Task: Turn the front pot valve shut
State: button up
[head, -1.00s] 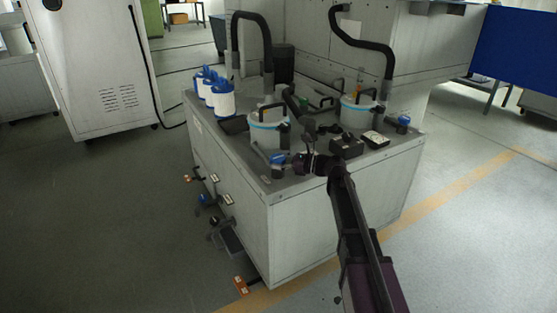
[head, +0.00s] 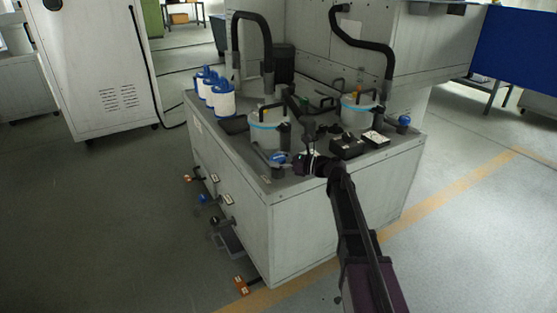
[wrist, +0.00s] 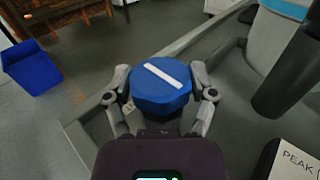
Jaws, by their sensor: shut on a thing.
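The front pot valve (head: 279,158) has a blue knob at the near corner of the cabinet top. In the wrist view the faceted blue knob (wrist: 160,98) shows from above, with a white bar mark running slantwise from upper left to lower right. My gripper (head: 291,161) reaches it from the right. In the wrist view my gripper (wrist: 162,92) has one finger on each side of the knob, closed on it. The front pot (head: 267,133), pale with a blue band, stands just behind the valve. The valve's lower body is hidden under the knob.
Another blue valve knob (head: 403,121) sits at the right, beside the rear pot (head: 358,113). Black boxes (head: 346,147) lie right of my gripper. White canisters (head: 220,99) stand at the left. Small handles (head: 215,221) stick out of the cabinet's left side.

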jog(key=shift+m+t, duration=0.3)
jog(key=shift+t, duration=0.2)
jog(key=m+t+h, duration=0.1)
jog(key=m+t, duration=0.1)
jog(key=m+t+h, duration=0.1)
jog(key=t, duration=0.2)
jog(key=shift+s+m+h, duration=0.1)
jog(key=shift+m+h, duration=0.2)
jog(key=shift+m, duration=0.1)
jog(key=m+t+h, duration=0.4)
jog(key=t+h, duration=0.1)
jog(key=shift+a+m+h, duration=0.1)
jog(key=shift+m+h, duration=0.3)
jog(key=m+t+h, duration=0.1)
jog(key=m+h, duration=0.1)
jog(key=h, duration=0.1)
jog(key=m+t+h, duration=0.1)
jog(key=m+h, duration=0.1)
jog(key=h, duration=0.2)
jog(key=shift+w+a+m+t, duration=0.1)
jog(key=shift+w+m+t, duration=0.1)
jog(key=shift+m+t, duration=0.2)
jog(key=shift+m+h, duration=1.7)
jog(key=shift+h, duration=1.3)
jog(key=o, duration=1)
jog(key=shift+o, duration=0.2)
